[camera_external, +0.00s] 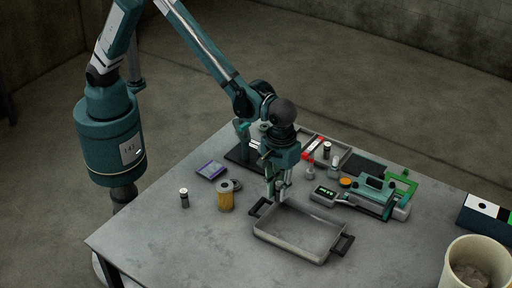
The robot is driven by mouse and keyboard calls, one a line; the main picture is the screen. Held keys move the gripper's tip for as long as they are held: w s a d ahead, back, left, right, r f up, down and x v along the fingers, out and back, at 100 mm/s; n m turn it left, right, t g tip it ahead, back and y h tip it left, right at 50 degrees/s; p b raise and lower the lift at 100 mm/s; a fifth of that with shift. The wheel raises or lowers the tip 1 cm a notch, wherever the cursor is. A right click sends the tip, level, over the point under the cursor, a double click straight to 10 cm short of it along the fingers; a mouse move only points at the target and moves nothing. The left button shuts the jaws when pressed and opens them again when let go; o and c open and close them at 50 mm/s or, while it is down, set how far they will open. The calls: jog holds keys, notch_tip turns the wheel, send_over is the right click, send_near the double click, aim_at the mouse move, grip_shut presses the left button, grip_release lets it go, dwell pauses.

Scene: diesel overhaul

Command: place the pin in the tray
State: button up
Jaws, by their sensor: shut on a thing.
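The tray (302,229) is a shallow grey metal pan with dark handles at two ends, on the front middle of the table, and its floor looks bare. My gripper (281,194) points down at the tray's back left edge, just beside or over the rim; I cannot tell which. It is shut on a small, pale metal piece, taken to be the pin, mostly hidden between the fingers. The tray's back left corner is partly hidden behind the gripper.
A yellow filter (225,196), a small dark-topped cylinder (184,198) and a purple-screened device (211,170) stand left. A cream bucket (477,265) is at the right corner. The front left table is clear.

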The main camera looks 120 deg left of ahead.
send_over(278, 222)
jog(key=shift+s+f, duration=0.1)
jog(key=shift+f, duration=3.05)
jog(key=shift+f, duration=1.85)
jog(key=shift+f, duration=0.2)
jog(key=o, duration=0.7)
jog(key=shift+r, duration=0.2)
notch_tip(278, 222, up, 12)
jog(key=shift+r, duration=0.1)
